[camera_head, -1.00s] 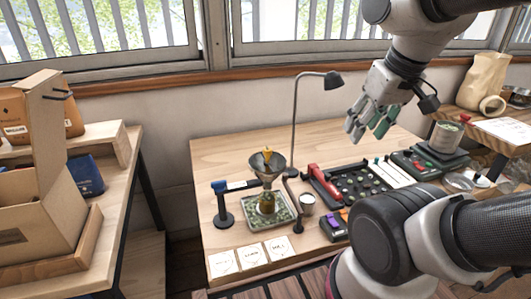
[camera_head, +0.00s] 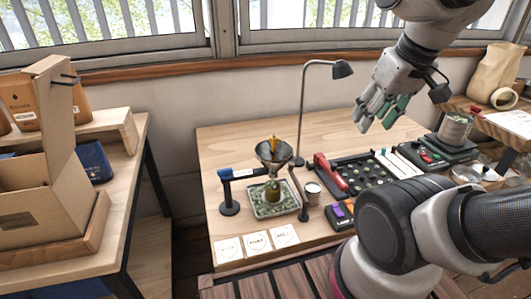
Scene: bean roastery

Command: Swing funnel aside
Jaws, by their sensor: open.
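The funnel (camera_head: 273,154) is a grey metal cone on the table, with an orange-yellow piece standing in its mouth. It sits above a glass vessel (camera_head: 273,191) that stands in a square tray of green beans (camera_head: 261,210). A black post with a blue-marked arm (camera_head: 229,190) stands left of the funnel, and a second dark post (camera_head: 303,208) stands right of it. My gripper (camera_head: 377,114) is open and empty, above the back right of the table, well to the right of the funnel and apart from it.
A lamp (camera_head: 341,70) rises behind the funnel. A red-handled tool (camera_head: 328,171) and a black sample tray (camera_head: 365,174) lie to the right. White cards (camera_head: 257,243) lie in front. A scale with a cup (camera_head: 455,131) stands at the far right. The table's back left is clear.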

